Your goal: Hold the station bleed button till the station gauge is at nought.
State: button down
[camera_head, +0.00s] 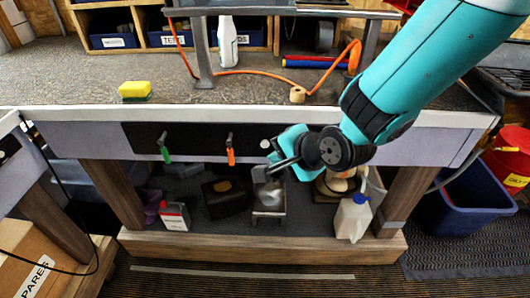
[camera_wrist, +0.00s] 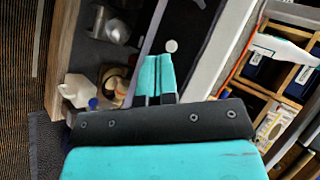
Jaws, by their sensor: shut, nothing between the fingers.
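A black panel (camera_head: 190,142) runs along the front of the bench. It carries a green-handled lever (camera_head: 164,148), an orange-handled lever (camera_head: 230,149) and a round white button (camera_head: 265,144), which I take for the bleed button. My gripper (camera_head: 272,158) is just right of and below the button. In the wrist view the teal fingers (camera_wrist: 157,58) are together and empty, and the white button (camera_wrist: 171,46) shows just beyond their tips. I cannot tell whether they touch it. I can make out no station gauge; the arm hides part of the panel's right side.
A white jug (camera_head: 353,217) and a metal container (camera_head: 268,196) stand on the shelf below. A blue bin (camera_head: 468,208) is at right.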

aim_at(265, 143)
jog(key=w+a+f+m+t, duration=0.1)
jog(key=f+m, duration=0.1)
jog(key=f, duration=0.2)
jog(key=a+f+m+t+y+b, duration=0.1)
jog(key=a+f+m+t, duration=0.1)
jog(key=f, duration=0.3)
jog(key=shift+w+a+m, duration=0.25)
jog(key=shift+w+m, duration=0.1)
jog(key=shift+m, duration=0.35)
jog(key=w+b, duration=0.3)
jog(key=w, duration=0.5)
jog(key=shift+w+d, duration=0.15)
jog(key=shift+w, duration=0.25)
jog(key=shift+w, duration=0.15)
dwell(0.8)
jog(key=shift+w, duration=0.3)
jog(key=shift+w, duration=0.5)
dwell(2.2)
